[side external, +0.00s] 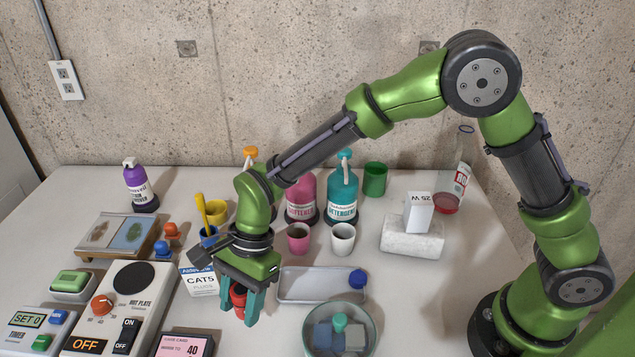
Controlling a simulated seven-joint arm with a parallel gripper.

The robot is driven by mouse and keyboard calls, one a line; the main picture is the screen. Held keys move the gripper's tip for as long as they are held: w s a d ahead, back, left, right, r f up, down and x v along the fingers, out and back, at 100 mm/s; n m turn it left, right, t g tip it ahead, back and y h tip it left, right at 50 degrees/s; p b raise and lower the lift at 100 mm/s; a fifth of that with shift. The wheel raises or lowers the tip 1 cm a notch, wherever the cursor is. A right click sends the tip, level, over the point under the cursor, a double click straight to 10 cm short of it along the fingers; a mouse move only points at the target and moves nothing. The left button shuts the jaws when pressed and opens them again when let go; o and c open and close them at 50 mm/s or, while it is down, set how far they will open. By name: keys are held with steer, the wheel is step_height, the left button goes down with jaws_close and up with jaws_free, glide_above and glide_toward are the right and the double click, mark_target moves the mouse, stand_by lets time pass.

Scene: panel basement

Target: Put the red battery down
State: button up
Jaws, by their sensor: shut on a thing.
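My gripper (241,308) points down over the front middle of the table. Its teal fingers are shut on the red battery (238,297). Only part of the battery shows between the fingers, as a small red shape. I cannot tell whether its lower end touches the table (225,333).
A grey tray (310,297) lies just right of my gripper, with a blue round thing at its right end. A glass bowl (366,338) with blocks stands front right. The CATS box (199,281), hot plate (133,282) and pink MODE-style panel (185,345) lie left.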

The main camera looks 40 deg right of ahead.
steer(key=shift+f, duration=2.3)
steer(key=shift+f, duration=0.1)
steer(key=o, duration=1.1)
steer(key=shift+o, duration=0.2)
steer(key=s+d+r+n+t, duration=0.1)
steer(key=d+r+n+t, duration=0.1)
steer(key=d+r, duration=0.7)
steer(key=s+d+r+n+t, duration=0.1)
steer(key=d+r+n+t, duration=0.1)
steer(key=d+r, duration=0.75)
steer(key=s+d+r+n+t+h, duration=0.2)
steer(key=s+d+r+n+t, duration=0.2)
steer(key=s+d+n, duration=0.3)
steer(key=s+d+r, duration=0.1)
steer(key=s+d, duration=0.1)
steer(key=s, duration=0.1)
steer(key=shift+d+r, duration=0.15)
steer(key=shift+d, duration=0.25)
